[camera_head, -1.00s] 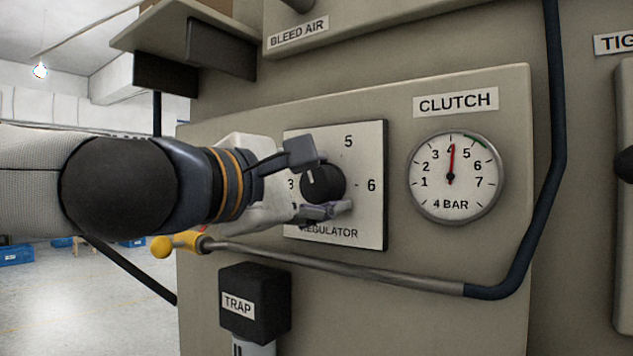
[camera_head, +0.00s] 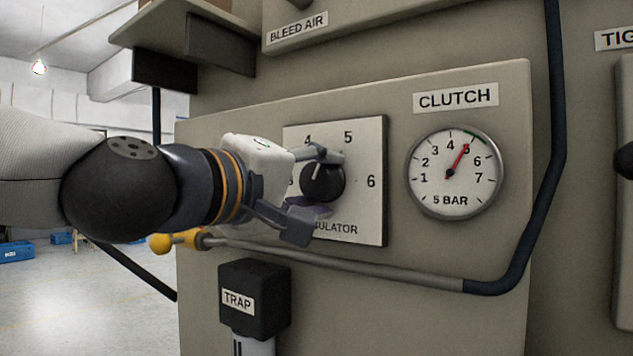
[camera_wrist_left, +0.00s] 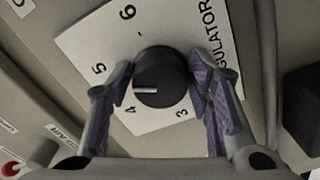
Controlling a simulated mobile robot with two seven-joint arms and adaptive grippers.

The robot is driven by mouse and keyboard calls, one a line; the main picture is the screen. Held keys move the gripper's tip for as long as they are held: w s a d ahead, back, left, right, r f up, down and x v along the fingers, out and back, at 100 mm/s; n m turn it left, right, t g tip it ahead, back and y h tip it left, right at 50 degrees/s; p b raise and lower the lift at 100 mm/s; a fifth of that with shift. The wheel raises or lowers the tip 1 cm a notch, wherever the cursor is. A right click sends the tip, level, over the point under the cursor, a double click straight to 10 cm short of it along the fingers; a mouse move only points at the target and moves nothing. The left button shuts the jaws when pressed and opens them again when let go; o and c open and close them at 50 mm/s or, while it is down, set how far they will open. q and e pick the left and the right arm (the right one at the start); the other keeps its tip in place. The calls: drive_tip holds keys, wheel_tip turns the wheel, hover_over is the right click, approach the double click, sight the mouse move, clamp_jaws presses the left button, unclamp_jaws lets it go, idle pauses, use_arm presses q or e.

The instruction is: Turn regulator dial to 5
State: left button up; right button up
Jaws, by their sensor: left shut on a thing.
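The black round regulator dial (camera_head: 322,182) sits on a white square plate (camera_head: 367,218) with numbers around it. My left gripper (camera_head: 318,182) comes in from the left and is shut on the dial, one finger above it and one below. In the left wrist view the purple-padded fingers flank the dial (camera_wrist_left: 160,70). The wrist hides part of the plate's left side. My right gripper is not in view.
A grey pipe (camera_head: 370,272) with a yellow-knobbed lever (camera_head: 162,243) runs below the plate. The black trap block (camera_head: 254,300) is under it. A dark hose (camera_head: 558,130) rises right of the gauge. A shelf (camera_head: 190,25) juts out at upper left.

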use_arm(q)
drive_tip(key=shift+m, duration=0.5)
drive_tip(key=o, duration=1.1)
drive_tip(key=v, duration=1.2)
